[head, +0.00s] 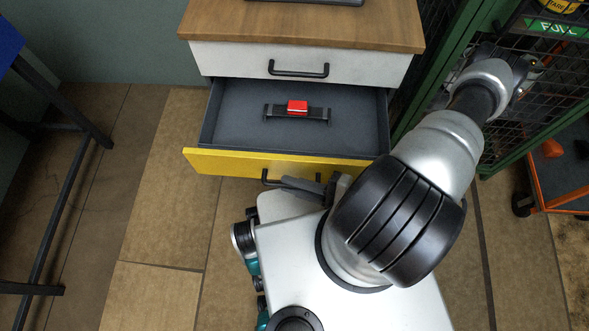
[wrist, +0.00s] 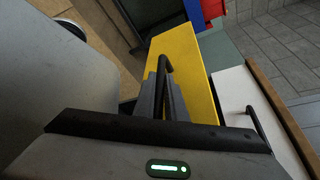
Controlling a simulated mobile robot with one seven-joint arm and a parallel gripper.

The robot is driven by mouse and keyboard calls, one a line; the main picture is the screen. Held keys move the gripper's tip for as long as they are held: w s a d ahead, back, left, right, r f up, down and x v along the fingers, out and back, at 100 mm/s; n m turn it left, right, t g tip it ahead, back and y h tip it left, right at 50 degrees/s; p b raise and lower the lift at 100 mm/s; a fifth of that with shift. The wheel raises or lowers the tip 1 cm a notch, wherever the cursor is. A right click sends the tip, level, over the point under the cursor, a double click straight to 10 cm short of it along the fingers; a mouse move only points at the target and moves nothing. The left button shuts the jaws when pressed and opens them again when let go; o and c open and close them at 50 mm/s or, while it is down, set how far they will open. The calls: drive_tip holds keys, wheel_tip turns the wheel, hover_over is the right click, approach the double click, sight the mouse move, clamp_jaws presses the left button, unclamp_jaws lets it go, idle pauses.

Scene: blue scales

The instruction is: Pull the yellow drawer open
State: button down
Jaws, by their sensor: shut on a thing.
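The yellow drawer (head: 230,160) stands pulled out of the cabinet in the head view, its dark grey inside showing. Its yellow front also shows in the wrist view (wrist: 190,62). Its black bar handle (head: 268,179) is on the front face, partly hidden by my gripper. My gripper (head: 305,186) is at the handle, just in front of the drawer. In the wrist view its fingers (wrist: 165,88) are shut on the black handle (wrist: 166,66). A black holder with a red block (head: 298,107) lies in the drawer.
The white upper drawer (head: 235,60) is shut under the wooden top (head: 300,22). A green-framed mesh cage (head: 415,95) stands close on the right, with an orange cart (head: 560,200). A dark table frame (head: 62,190) is at left. Floor left of the drawer is clear.

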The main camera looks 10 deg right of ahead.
drive_tip(key=shift+s+a, duration=0.1)
drive_tip(key=shift+s, duration=0.2)
drive_tip(key=c, duration=1.8)
unclamp_jaws()
drive_tip(key=p+v, duration=0.2)
drive_tip(key=v, duration=1.5)
drive_tip(key=shift+s+r, duration=0.1)
drive_tip(key=shift+s, duration=0.05)
